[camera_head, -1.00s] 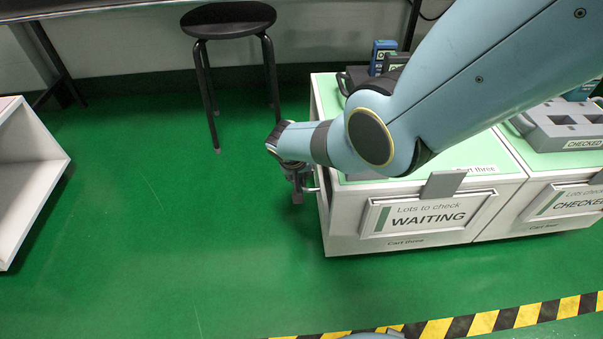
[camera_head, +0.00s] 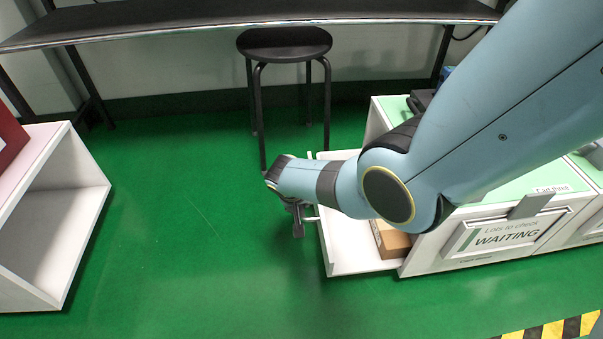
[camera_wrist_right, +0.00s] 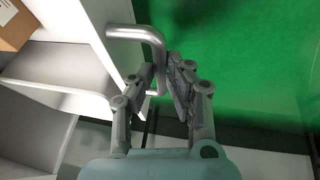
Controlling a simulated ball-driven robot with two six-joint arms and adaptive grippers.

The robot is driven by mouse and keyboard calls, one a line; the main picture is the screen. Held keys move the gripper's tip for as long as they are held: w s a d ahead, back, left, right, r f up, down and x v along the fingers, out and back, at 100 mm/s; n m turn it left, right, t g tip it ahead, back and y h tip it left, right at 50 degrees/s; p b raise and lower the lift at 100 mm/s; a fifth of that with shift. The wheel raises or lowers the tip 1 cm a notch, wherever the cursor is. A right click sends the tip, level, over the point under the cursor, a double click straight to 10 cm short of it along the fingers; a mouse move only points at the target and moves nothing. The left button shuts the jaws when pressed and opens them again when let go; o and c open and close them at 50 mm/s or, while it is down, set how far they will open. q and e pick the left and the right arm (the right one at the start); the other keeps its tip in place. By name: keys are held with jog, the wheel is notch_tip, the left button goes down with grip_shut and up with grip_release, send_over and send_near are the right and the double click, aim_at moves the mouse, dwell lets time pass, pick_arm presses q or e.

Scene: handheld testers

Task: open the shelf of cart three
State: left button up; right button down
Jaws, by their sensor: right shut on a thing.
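Cart three (camera_head: 425,262) is the white cart with a pale green top at the right, with a "WAITING" sign on its front. Its white shelf (camera_head: 345,252) stands pulled out from the cart's left side, and a brown cardboard box (camera_head: 391,240) lies on it. My right gripper (camera_head: 298,222) is at the shelf's outer left end. In the wrist view my right gripper (camera_wrist_right: 168,82) is shut on the bent metal handle (camera_wrist_right: 138,34) of the shelf. The box (camera_wrist_right: 14,24) shows there too. My right arm hides part of the cart and shelf. My left gripper is not in view.
A white open-sided cart (camera_head: 50,245) stands at the left. Green floor (camera_head: 200,250) lies clear between it and the shelf. Striped tape (camera_head: 545,330) marks the floor at lower right.

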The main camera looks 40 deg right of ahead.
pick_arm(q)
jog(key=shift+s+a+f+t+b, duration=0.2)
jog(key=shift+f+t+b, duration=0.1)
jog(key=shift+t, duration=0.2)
pick_arm(e)
jog(key=shift+w+a, duration=0.45)
jog(key=shift+a, duration=0.3)
jog(key=shift+w+a, duration=0.4)
jog(key=shift+a, duration=0.3)
jog(key=c, duration=1.3)
grip_release()
jog(key=shift+c, duration=0.2)
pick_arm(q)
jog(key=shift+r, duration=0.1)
pick_arm(e)
jog(key=shift+r, duration=0.1)
jog(key=v, duration=1.1)
jog(key=shift+r, duration=0.4)
jog(key=shift+s+a, duration=0.1)
